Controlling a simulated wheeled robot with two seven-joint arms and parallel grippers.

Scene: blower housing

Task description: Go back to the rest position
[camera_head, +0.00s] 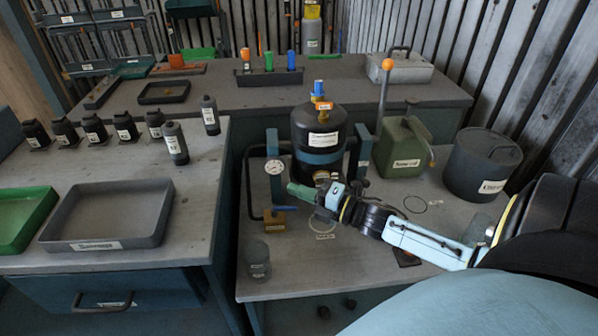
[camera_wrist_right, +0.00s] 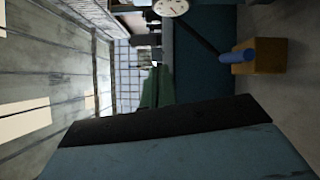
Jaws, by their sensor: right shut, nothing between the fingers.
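My right arm reaches in from the right in the head view. My right gripper (camera_head: 299,191) is shut and empty, its tip pointing left, over the right bench in front of the black tank (camera_head: 318,128). In that view it lies close to the gauge (camera_head: 274,167) and the brass block with a blue lever (camera_head: 277,217); I cannot tell whether it touches anything. The wrist view also shows the gauge (camera_wrist_right: 171,6) and the brass block (camera_wrist_right: 262,56). My left gripper is not in view.
The left bench holds a grey tray (camera_head: 108,236), a green tray (camera_head: 18,222) and several dark bottles (camera_head: 95,130). The right bench's front is mostly clear.

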